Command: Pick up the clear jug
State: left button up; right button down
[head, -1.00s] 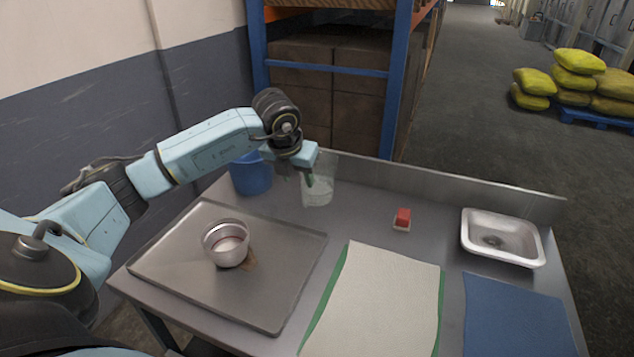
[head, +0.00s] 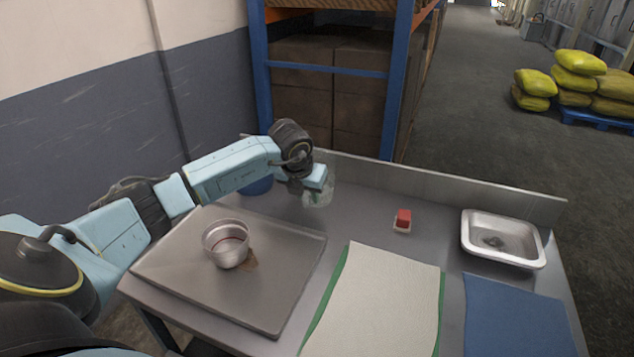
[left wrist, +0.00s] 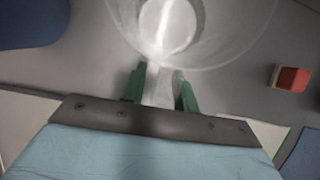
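The clear jug (head: 318,190) stands on the grey table near the back edge, partly hidden behind my left gripper in the head view. In the left wrist view the jug (left wrist: 225,45) is seen from above, with its pale handle (left wrist: 160,88) pointing toward my wrist. My left gripper (left wrist: 160,80) has green fingers, one on each side of the handle. The fingers look parted, and I cannot tell whether either touches it. In the head view my left gripper (head: 314,196) is low beside the jug. My right gripper is not in view.
A blue container (head: 258,187) stands behind my left arm. A metal tray (head: 180,275) carries a metal pot (head: 226,258). A red-and-white block (head: 403,218), a steel basin (head: 470,245), a pale cloth (head: 375,300) and a blue mat (head: 515,315) lie to the right. A raised rim (head: 450,187) runs along the back.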

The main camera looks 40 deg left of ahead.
pick_arm(q)
grip_shut()
jog(key=shift+r, duration=0.1)
jog(key=shift+r, duration=0.15)
